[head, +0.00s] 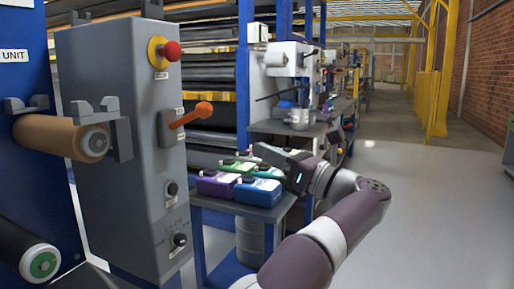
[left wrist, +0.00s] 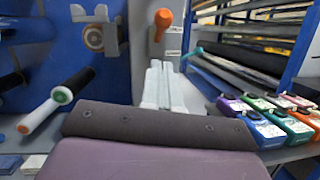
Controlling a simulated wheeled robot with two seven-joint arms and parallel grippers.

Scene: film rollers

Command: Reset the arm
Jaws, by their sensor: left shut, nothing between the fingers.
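My left arm comes in from the bottom of the head view, with its dark gripper (head: 268,152) beside the shelf of coloured bottles. In the left wrist view the two pale fingers (left wrist: 163,84) lie together, shut, with nothing seen between them. They point toward the grey control box, whose orange lever (left wrist: 162,22) shows beyond the tips. In the head view the orange lever (head: 195,114) is left of the gripper and apart from it. My right gripper is not in view.
The grey control box (head: 120,150) has a red button (head: 169,50). A brown roller (head: 60,138) sits in its bracket at left. Coloured bottles (head: 257,191) stand on a shelf close to my gripper. The floor (head: 430,215) to the right is clear.

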